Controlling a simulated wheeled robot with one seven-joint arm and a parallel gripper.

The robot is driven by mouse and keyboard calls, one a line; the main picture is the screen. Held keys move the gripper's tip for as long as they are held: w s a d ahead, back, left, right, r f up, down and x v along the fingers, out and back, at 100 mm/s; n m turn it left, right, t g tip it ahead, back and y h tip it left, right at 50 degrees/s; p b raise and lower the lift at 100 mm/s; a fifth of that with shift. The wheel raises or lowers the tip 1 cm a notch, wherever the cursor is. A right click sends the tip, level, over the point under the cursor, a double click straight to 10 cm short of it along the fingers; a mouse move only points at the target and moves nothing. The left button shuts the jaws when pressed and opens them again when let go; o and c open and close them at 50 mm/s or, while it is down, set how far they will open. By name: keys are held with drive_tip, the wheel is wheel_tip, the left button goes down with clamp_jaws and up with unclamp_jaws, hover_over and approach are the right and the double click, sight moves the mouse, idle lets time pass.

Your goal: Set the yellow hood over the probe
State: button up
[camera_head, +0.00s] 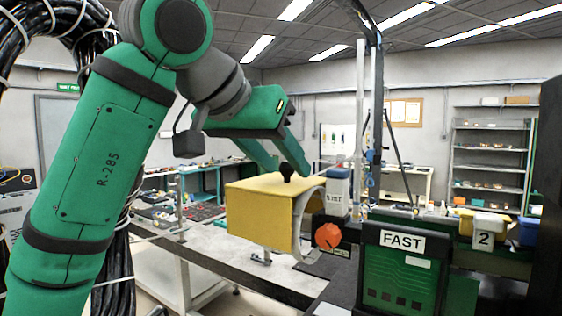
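The yellow hood (259,213) is a box shape with a black knob (287,172) on its top, in the middle of the head view. It looks level and upright. My gripper (287,168) comes down from the upper left, and its two green fingers meet the hood's top at the knob, one on each side. The gripper looks shut on the knob. I cannot tell whether the hood hangs free or rests on something. I cannot make out the probe; the hood may hide it.
An orange dial (328,236) and a curved grey part sit close to the hood's right side. A black and green unit marked FAST (402,242) stands at right, with a white block marked 2 (486,232) behind. A tall post (360,110) rises behind.

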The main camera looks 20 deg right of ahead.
drive_tip(key=v, duration=1)
drive_tip(key=shift+a+r, duration=0.25)
